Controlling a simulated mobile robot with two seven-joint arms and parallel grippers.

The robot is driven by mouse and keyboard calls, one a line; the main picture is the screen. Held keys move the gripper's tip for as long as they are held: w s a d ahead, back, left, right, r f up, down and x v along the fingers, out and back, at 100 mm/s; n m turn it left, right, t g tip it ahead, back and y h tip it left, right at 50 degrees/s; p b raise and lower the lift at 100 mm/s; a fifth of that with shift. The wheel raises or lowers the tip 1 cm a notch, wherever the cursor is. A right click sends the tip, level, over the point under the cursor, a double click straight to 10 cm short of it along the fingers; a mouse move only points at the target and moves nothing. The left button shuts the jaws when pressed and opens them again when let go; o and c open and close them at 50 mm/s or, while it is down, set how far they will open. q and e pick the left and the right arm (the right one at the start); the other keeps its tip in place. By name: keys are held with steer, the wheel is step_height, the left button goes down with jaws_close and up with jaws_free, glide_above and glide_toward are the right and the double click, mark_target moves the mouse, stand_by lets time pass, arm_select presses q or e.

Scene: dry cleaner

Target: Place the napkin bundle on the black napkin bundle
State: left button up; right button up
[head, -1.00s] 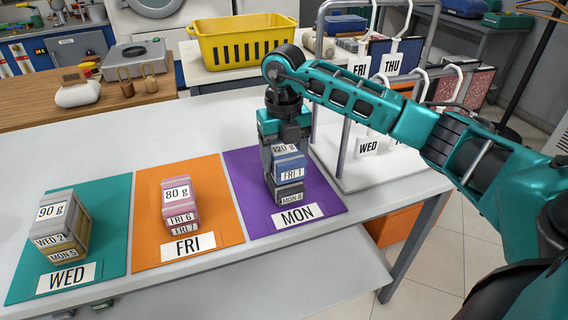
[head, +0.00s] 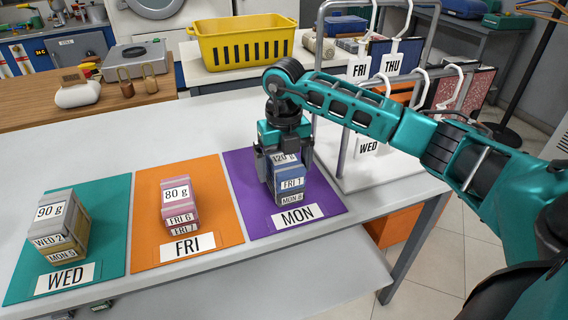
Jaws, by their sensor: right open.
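A blue napkin bundle (head: 290,172) with tags "120 g" and "FRI 1" rests on a dark bundle (head: 291,198) tagged "MON 8", on the purple MON mat (head: 247,205). The dark bundle is mostly hidden; only its front strip shows below the blue one. My right gripper (head: 286,165) points down over this stack, its fingers open on either side of the blue bundle. Whether a finger still touches it cannot be told. My left gripper is not in view.
A pink bundle stack (head: 179,202) stands on the orange FRI mat (head: 148,240); a grey-tan stack (head: 61,225) stands on the teal WED mat (head: 108,218). A white-based rack (head: 385,172) stands close right of my gripper. The table behind the mats is clear.

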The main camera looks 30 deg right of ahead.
mark_target(284, 159)
steer(key=shift+r, duration=0.6)
arm_select(q)
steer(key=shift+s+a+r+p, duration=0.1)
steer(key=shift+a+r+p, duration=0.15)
steer(key=shift+p, duration=0.4)
arm_select(e)
step_height(284, 159, up, 11)
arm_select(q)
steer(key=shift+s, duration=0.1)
